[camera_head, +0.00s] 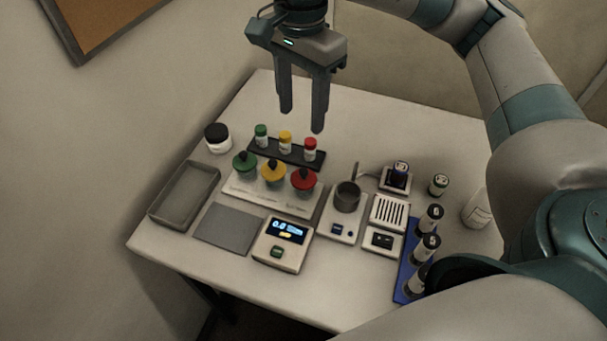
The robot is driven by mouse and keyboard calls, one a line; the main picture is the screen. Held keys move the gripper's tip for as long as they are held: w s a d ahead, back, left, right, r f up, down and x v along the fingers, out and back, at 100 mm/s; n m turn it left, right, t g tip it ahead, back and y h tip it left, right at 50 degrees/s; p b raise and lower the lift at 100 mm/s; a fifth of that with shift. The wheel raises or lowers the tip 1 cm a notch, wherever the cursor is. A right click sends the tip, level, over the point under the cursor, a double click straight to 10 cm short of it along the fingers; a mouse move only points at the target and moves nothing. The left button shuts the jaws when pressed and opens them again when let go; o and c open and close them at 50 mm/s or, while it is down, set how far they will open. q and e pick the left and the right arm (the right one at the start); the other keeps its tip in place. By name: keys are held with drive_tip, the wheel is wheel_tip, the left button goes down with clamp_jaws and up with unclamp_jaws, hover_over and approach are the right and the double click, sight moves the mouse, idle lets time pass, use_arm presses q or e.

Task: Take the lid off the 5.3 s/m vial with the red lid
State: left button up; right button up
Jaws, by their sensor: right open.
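A small white vial with a red lid (310,149) stands upright at the right end of a black rack (262,148), beside a yellow-lidded vial (285,141) and a green-lidded vial (261,135). Its label is too small to read. In front, a larger cup with a red top and dark knob (304,180) stands in a white holder (255,199) with matching yellow and green ones. My right gripper (301,121) points down, open and empty, its fingertips above and behind the rack in the picture, apart from the red-lidded vial. My left gripper is not in view.
A grey tray (158,212), a grey mat (228,228) and a display device (283,255) lie front left. A dark beaker (347,197) stands on a white device. A blue rack (401,289) holds dark-topped vials at right. The table's back area is clear.

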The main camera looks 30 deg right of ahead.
drive_tip(key=shift+f, duration=0.15)
drive_tip(key=p, duration=0.5)
hover_over(304, 171)
wheel_tip(304, 171, down, 11)
drive_tip(key=shift+a+r, duration=0.1)
drive_tip(key=shift+a, duration=0.05)
drive_tip(key=shift+f, duration=0.6)
drive_tip(key=shift+f+p, duration=0.85)
drive_tip(key=shift+p, duration=0.15)
wheel_tip(304, 171, down, 3)
drive_tip(key=shift+r+p, duration=0.1)
drive_tip(key=shift+p, duration=0.7)
drive_tip(key=shift+f, duration=0.35)
drive_tip(key=shift+c, duration=0.5)
